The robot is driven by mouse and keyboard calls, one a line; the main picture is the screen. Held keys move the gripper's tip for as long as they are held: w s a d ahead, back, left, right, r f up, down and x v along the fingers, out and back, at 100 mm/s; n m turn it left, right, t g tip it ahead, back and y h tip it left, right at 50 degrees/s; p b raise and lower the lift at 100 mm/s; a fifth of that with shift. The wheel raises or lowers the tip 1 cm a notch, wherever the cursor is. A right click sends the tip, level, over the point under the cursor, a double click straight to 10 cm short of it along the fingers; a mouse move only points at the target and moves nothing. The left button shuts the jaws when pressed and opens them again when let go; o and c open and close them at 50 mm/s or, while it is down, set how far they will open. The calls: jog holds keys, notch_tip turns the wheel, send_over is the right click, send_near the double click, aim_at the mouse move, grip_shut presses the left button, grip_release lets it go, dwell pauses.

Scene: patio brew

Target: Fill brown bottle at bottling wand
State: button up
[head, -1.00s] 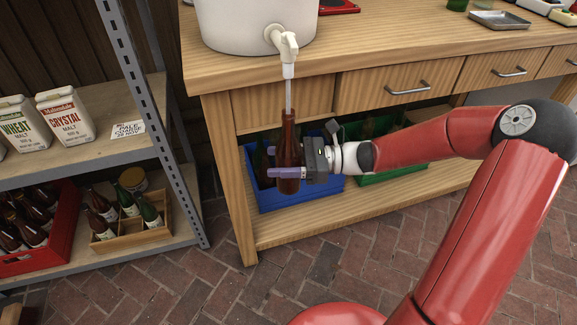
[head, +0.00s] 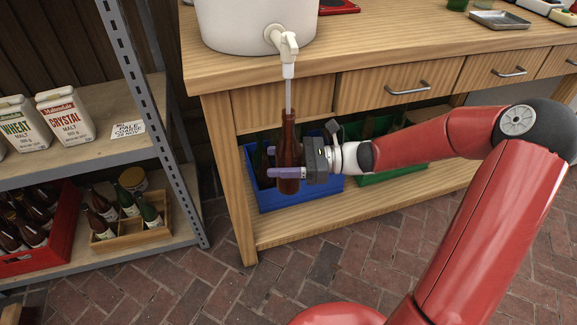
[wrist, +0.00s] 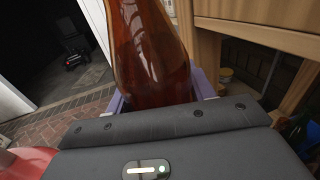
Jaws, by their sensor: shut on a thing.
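A brown bottle (head: 289,150) stands upright in the head view, with its mouth around the lower part of the white bottling wand (head: 288,88). The wand hangs from the spigot (head: 286,45) of a white bucket (head: 250,22) on the bench. My gripper (head: 288,173) is shut on the bottle's lower body, holding it in the air in front of the bench. In the wrist view the bottle's brown glass (wrist: 150,55) fills the space between my fingers. The liquid level inside cannot be told clearly.
A blue crate (head: 300,198) with bottles and a green crate (head: 392,175) sit on the bench's lower shelf behind the bottle. A metal shelf rack (head: 150,110) stands left, with malt bags, a red crate (head: 62,235) and a wooden bottle box (head: 133,232). The brick floor in front is clear.

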jog(key=shift+f, duration=0.55)
jog(key=shift+f, duration=0.1)
dwell(0.7)
notch_tip(320, 180, down, 24)
jog(key=b, duration=1.2)
jog(key=shift+b, duration=0.35)
dwell(2.0)
jog(key=shift+s+r, duration=0.15)
jog(key=shift+r, duration=0.05)
jog(key=s+d+p, duration=0.4)
jog(key=s, duration=1.1)
jog(key=shift+d, duration=0.2)
dwell(1.4)
